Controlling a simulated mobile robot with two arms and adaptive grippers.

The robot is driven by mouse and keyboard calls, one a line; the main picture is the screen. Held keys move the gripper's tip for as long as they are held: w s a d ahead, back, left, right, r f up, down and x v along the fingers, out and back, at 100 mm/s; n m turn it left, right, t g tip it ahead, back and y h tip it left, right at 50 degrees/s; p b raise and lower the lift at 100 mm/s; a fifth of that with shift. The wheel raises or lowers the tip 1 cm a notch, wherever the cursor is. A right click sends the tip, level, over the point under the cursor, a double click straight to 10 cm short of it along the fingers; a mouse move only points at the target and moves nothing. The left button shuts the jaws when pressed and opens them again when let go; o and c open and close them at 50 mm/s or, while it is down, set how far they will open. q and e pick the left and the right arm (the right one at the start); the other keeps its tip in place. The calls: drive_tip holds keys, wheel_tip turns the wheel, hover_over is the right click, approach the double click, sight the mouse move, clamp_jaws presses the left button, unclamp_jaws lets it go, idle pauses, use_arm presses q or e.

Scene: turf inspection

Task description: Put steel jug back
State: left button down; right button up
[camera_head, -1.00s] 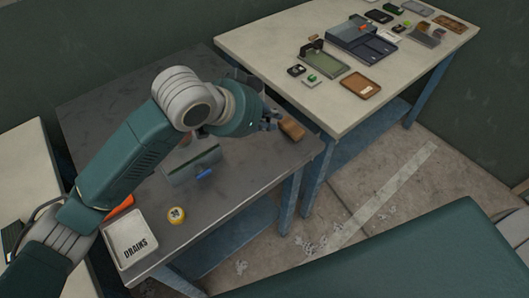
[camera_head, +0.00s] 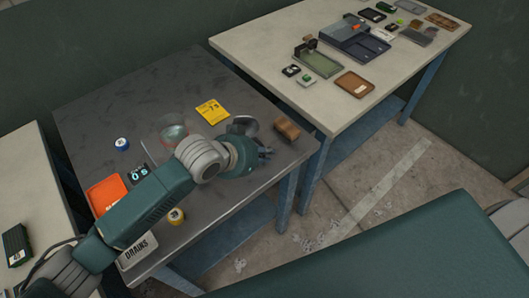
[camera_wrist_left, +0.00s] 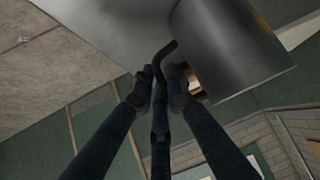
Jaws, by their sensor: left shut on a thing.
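The steel jug (camera_head: 243,126) shows partly in the head view, behind my left gripper, near the right side of the dark grey table. In the left wrist view the jug (camera_wrist_left: 230,45) is a large grey metal cylinder at the top right, with a dark bent handle. I cannot tell whether the jug touches the table. My right gripper is not in view.

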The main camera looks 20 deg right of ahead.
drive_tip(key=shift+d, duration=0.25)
use_arm(q)
drive_tip(key=c, duration=2.2)
unclamp_jaws()
drive_tip(key=shift+f, duration=0.15)
drive_tip(key=o, duration=0.5)
drive_tip(key=shift+c, duration=0.2)
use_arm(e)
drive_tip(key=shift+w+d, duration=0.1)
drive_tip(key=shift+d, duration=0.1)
use_arm(q)
drive_tip(key=b+v, duration=0.1)
drive_tip(key=v, duration=1.1)
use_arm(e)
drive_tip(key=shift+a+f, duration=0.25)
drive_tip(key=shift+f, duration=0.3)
